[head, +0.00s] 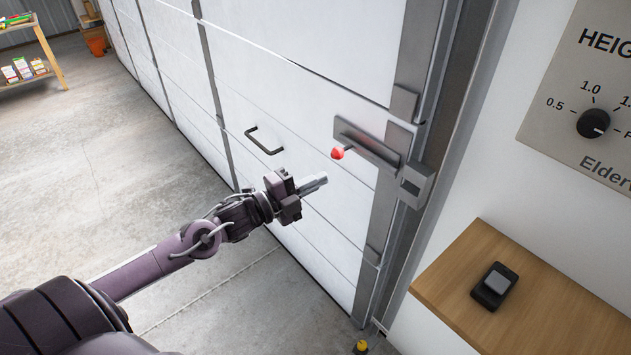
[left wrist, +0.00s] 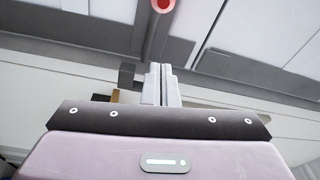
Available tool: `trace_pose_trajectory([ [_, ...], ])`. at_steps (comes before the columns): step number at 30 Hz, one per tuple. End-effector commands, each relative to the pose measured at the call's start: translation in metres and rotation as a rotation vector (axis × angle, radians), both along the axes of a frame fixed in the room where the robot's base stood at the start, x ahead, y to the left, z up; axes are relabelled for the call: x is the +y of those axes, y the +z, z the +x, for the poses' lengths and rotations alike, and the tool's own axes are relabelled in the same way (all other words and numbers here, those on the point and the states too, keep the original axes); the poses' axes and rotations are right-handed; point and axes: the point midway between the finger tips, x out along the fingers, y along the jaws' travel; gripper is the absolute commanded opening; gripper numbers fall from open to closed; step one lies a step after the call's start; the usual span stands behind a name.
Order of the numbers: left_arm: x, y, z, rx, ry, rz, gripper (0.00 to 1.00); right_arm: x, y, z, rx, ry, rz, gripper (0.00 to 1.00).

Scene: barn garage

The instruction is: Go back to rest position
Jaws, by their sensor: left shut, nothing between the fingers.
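My left gripper (head: 313,183) is stretched out in front of the white garage door (head: 290,130), below and left of a red knob (head: 337,153) on a metal latch plate (head: 366,146). Its fingers are shut with nothing between them and look apart from the knob. In the left wrist view the shut fingers (left wrist: 161,84) point up toward the red knob (left wrist: 163,5), which is cut off by the top edge. My right gripper does not show in either view.
A black door handle (head: 264,142) is left of the latch. A wooden shelf (head: 530,310) with a small black device (head: 495,286) is at the right, below a panel with a dial (head: 593,123). A shelf rack (head: 45,50) stands far left. The concrete floor at left is clear.

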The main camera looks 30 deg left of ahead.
Motion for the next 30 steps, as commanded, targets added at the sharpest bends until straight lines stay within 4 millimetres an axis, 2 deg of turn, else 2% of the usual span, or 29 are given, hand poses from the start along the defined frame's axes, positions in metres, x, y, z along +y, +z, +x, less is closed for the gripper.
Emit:
trace_pose_trajectory([
  [9, 0.002, -0.003, 0.001, 0.008, 0.007, -0.003, 0.00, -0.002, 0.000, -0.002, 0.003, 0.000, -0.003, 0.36],
  [11, 0.008, -0.013, 0.002, 0.030, 0.026, -0.016, 0.00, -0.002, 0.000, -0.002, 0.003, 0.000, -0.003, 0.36],
  [13, 0.021, -0.036, 0.004, 0.080, 0.073, -0.043, 0.00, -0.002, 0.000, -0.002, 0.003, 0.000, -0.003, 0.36],
  [14, 0.029, -0.049, 0.005, 0.111, 0.099, -0.060, 0.00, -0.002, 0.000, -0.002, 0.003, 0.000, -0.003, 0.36],
  [17, 0.058, -0.111, 0.001, 0.244, 0.213, -0.134, 0.00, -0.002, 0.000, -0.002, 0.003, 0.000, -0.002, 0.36],
  [18, 0.069, -0.139, -0.004, 0.304, 0.264, -0.169, 0.00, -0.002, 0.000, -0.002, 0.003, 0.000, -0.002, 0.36],
  [20, 0.083, -0.183, -0.014, 0.395, 0.338, -0.221, 0.00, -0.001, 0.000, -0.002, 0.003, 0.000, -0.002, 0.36],
  [21, 0.090, -0.212, -0.024, 0.456, 0.387, -0.254, 0.00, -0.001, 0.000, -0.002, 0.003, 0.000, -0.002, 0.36],
  [25, 0.102, -0.302, -0.065, 0.650, 0.536, -0.358, 0.00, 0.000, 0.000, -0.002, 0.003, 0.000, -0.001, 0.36],
  [27, 0.101, -0.348, -0.094, 0.754, 0.611, -0.408, 0.00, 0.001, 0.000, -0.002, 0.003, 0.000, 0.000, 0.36],
  [29, 0.096, -0.386, -0.121, 0.843, 0.676, -0.450, 0.00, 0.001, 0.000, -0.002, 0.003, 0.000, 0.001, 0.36],
  [30, 0.092, -0.409, -0.140, 0.901, 0.716, -0.477, 0.00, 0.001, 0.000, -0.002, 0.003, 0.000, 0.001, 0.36],
])
